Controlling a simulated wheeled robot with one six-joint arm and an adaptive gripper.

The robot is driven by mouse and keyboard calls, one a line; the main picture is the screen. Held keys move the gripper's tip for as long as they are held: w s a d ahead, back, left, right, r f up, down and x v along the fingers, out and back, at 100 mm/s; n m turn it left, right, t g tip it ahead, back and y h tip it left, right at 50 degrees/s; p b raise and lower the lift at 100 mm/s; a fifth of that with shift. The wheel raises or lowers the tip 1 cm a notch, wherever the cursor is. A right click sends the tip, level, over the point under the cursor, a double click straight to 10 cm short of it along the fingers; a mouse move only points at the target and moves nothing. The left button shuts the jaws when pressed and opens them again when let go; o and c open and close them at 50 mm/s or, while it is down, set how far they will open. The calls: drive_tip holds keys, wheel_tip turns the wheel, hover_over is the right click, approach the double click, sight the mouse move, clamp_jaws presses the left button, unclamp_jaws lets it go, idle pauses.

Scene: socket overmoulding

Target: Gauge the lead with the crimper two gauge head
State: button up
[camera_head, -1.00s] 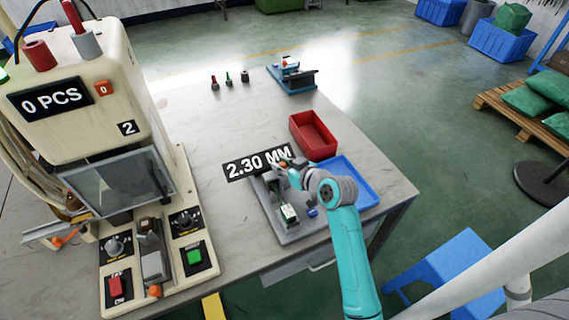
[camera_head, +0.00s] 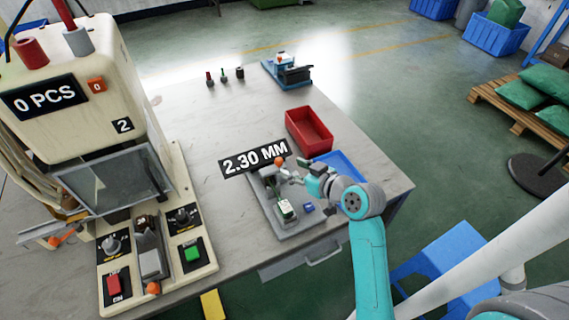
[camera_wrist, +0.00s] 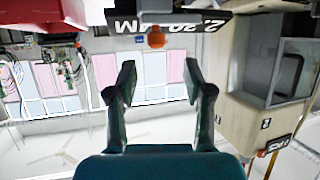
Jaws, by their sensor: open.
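The gauge stand on a grey plate (camera_head: 292,224) is at the front right of the bench. It has an orange knob (camera_head: 279,161) on top, which also shows in the wrist view (camera_wrist: 156,37). A sign reading 2.30 MM (camera_head: 255,158) floats beside it, upside down in the wrist view (camera_wrist: 200,24). My gripper (camera_head: 294,178) is just right of the knob. In the wrist view its fingers (camera_wrist: 158,80) are open with nothing between them. The crimper machine marked 2 (camera_head: 122,125) stands at the left, its counter sign reading 0 PCS (camera_head: 45,97). I cannot make out the lead.
A red tray (camera_head: 309,131) and a blue tray (camera_head: 345,165) lie behind and right of the gauge stand. A blue fixture (camera_head: 287,71) and several small tools (camera_head: 225,75) are at the back of the bench. The bench middle is clear. A blue stool (camera_head: 445,265) is at the right.

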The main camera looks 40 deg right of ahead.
drive_tip(key=v, duration=0.3)
drive_tip(key=shift+s+r, duration=0.1)
drive_tip(key=shift+s, duration=0.05)
idle(0.6)
